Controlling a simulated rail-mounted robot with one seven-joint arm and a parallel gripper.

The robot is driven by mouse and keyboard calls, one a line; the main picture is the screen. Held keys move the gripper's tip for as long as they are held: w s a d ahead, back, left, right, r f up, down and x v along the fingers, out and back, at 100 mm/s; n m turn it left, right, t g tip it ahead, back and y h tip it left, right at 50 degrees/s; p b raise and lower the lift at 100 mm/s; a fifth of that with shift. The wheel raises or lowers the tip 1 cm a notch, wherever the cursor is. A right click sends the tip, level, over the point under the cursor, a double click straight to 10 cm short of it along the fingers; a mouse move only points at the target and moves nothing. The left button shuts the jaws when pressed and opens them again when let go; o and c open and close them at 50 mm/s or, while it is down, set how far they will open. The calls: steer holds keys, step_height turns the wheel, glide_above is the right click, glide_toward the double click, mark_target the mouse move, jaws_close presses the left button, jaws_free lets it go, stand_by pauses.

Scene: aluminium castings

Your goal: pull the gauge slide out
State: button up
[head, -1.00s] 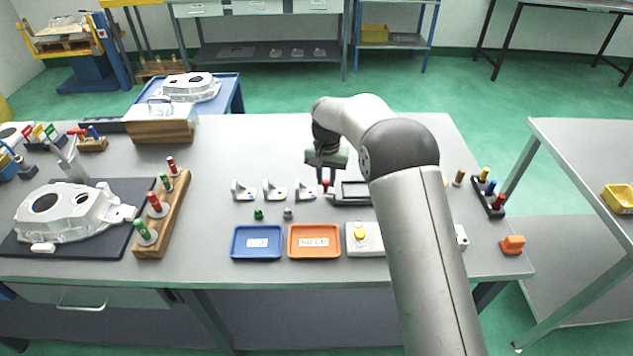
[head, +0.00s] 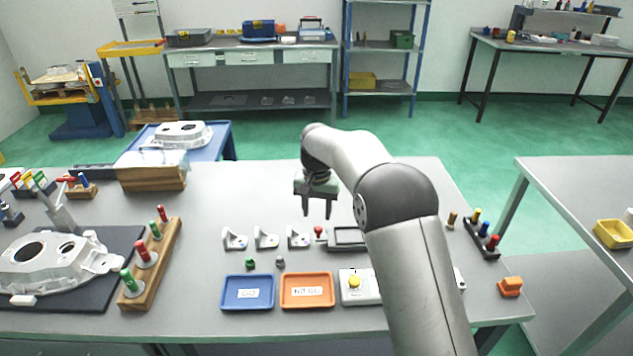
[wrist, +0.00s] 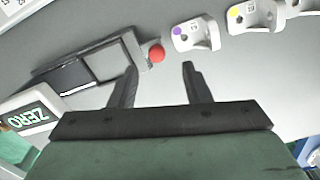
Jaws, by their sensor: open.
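The gauge (head: 348,246) is a low dark-framed block lying on the bench, with a red ball knob (head: 319,232) at its left end. In the wrist view the gauge frame (wrist: 132,42) lies beyond my fingers, with a dark slide piece (wrist: 75,77) in it and the red knob (wrist: 156,53) at its near-right end. How far the slide sticks out I cannot tell. My gripper (head: 317,214) is open and empty, pointing down above the knob. In the wrist view the knob appears just beyond the gap between my fingertips (wrist: 160,69).
Several white brackets (head: 266,238) stand left of the knob. In front are a blue tray (head: 247,306), an orange tray (head: 307,304) and a box with a yellow button (head: 356,300).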

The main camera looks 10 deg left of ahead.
step_height(320, 180, up, 12)
stand_by(0.3)
steer(key=s+d+r, duration=0.2)
steer(key=s+d, duration=0.4)
steer(key=d, duration=0.3)
steer(key=s+d+r, duration=0.1)
steer(key=s+d, duration=0.4)
steer(key=d, duration=0.4)
steer(key=s+d+f, duration=0.3)
steer(key=s+d, duration=0.1)
steer(key=s, duration=0.4)
steer(key=s+d+f, duration=0.3)
steer(key=s+d, duration=0.1)
steer(key=s, duration=0.4)
steer(key=s+d+f, duration=0.3)
steer(key=s+d, duration=0.1)
steer(key=s, duration=0.5)
steer(key=shift+t, duration=0.3)
